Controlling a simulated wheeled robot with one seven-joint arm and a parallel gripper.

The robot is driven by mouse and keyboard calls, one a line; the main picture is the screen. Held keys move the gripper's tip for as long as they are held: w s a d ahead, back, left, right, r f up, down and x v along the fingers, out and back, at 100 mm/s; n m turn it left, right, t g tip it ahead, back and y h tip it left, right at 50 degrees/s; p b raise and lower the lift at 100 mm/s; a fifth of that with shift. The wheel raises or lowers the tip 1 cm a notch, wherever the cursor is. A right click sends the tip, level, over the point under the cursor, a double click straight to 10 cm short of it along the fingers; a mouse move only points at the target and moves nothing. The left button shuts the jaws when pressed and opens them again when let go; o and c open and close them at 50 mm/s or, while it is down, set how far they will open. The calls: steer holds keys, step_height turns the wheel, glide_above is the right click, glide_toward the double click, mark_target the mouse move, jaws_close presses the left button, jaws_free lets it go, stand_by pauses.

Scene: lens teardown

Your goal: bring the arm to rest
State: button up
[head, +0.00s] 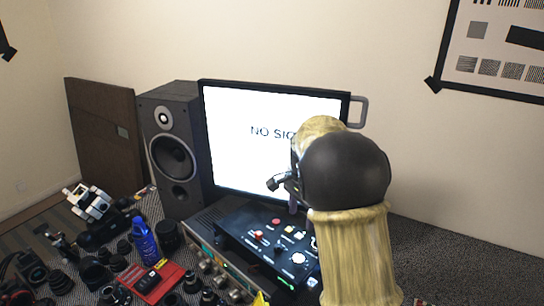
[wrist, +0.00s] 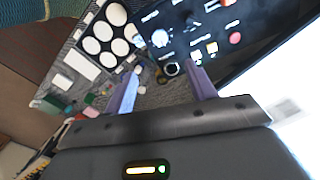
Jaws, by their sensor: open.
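My gripper (wrist: 165,92) shows in the wrist view with its two pale purple fingers spread apart and nothing between them. In the head view, my arm rises at the right of centre, in front of the monitor (head: 232,157). There the gripper (head: 281,183) is partly hidden by my arm and sits in front of the screen, above the black control panel (head: 264,237). In the wrist view the panel (wrist: 190,30) lies beyond the fingertips, with a knob and coloured buttons.
A black speaker (head: 172,160) stands left of the monitor. Lenses, a blue bottle (head: 145,243) and a red tray (head: 160,284) crowd the table at lower left. Grey surface (head: 445,262) right of my arm looks mostly clear.

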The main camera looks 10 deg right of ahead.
steer(key=s+f+n+t, duration=0.1)
steer(key=s+f+n, duration=0.2)
steer(key=s+n, duration=0.3)
steer(key=s+f+n+t, duration=0.1)
steer(key=s+f+n, duration=0.2)
steer(key=s, duration=1.2)
steer(key=n, duration=0.3)
steer(key=shift+d+n+t, duration=0.15)
steer(key=shift+n+t, duration=0.15)
steer(key=shift+f, duration=0.1)
